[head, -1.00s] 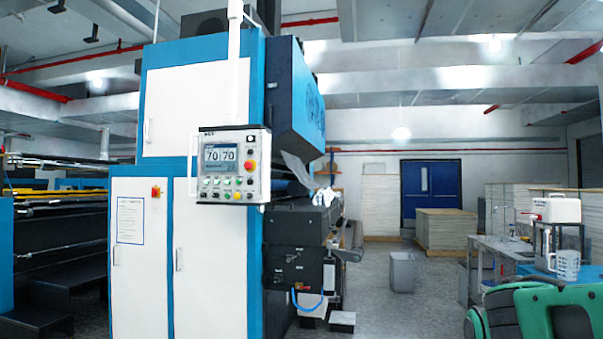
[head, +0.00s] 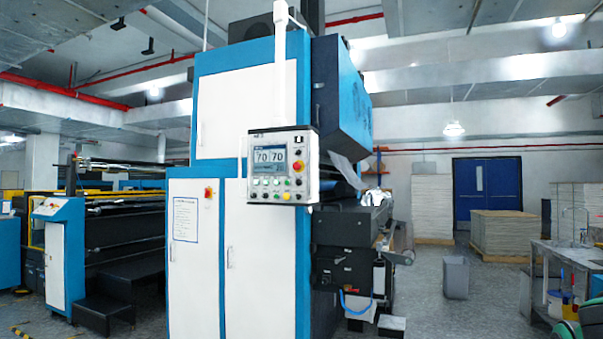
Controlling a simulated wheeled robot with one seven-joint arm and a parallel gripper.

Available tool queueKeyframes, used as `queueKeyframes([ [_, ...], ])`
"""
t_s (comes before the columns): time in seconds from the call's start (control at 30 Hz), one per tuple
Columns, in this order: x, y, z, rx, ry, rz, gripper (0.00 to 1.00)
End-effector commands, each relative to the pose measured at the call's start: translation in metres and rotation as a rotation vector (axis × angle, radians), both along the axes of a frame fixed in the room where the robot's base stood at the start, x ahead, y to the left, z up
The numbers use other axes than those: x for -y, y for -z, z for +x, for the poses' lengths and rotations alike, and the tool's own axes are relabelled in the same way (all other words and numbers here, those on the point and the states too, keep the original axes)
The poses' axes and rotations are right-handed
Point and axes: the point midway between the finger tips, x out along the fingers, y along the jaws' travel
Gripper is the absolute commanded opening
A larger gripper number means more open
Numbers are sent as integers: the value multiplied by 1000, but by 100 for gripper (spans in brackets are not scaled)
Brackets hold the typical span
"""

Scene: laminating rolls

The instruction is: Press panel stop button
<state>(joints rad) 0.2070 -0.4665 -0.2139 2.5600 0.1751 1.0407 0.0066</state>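The control panel (head: 283,166) hangs on a white post in front of the tall blue and white machine (head: 262,90), near the middle of the head view. It has a screen (head: 269,156) reading 70 70. Rows of small buttons, some green, lie below the screen. Labels are too small to read. Another red button (head: 208,192) sits on the white cabinet door, left of the panel. My gripper is not in view.
Steps and a second machine with a blue and white end box (head: 59,250) stand at the left. A grey bin (head: 455,277), a workbench (head: 570,262) and stacked boards (head: 503,232) are at the right. Grey floor is clear around the bin.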

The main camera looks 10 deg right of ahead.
Motion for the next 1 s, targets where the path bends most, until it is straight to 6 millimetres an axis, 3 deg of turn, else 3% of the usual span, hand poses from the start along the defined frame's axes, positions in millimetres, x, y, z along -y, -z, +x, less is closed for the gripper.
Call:
queueKeyframes([
  [0.03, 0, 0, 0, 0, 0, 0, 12],
  [0.1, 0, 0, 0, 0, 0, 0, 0],
  [1.0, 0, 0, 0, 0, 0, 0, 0],
])
